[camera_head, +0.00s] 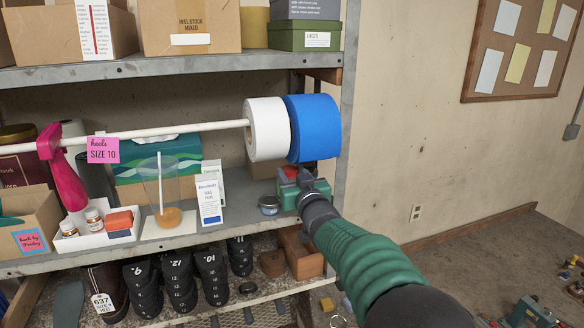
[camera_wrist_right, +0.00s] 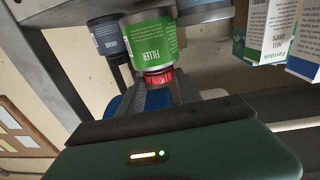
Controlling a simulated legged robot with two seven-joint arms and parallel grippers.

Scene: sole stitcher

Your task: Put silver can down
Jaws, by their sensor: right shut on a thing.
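The silver can with a green "FILLER" label and a red cap (camera_wrist_right: 152,42) hangs upside down in the right wrist view, which is itself turned over. My right gripper (camera_wrist_right: 160,92) is shut on its red cap, with the fingers at the cap's sides. My left gripper is not in view.
White-and-blue cartons (camera_head: 210,198) and a plastic cup (camera_head: 162,190) stand further left. White (camera_head: 266,130) and blue (camera_head: 313,128) rolls hang just above my gripper. The shelf's metal post is close on the right.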

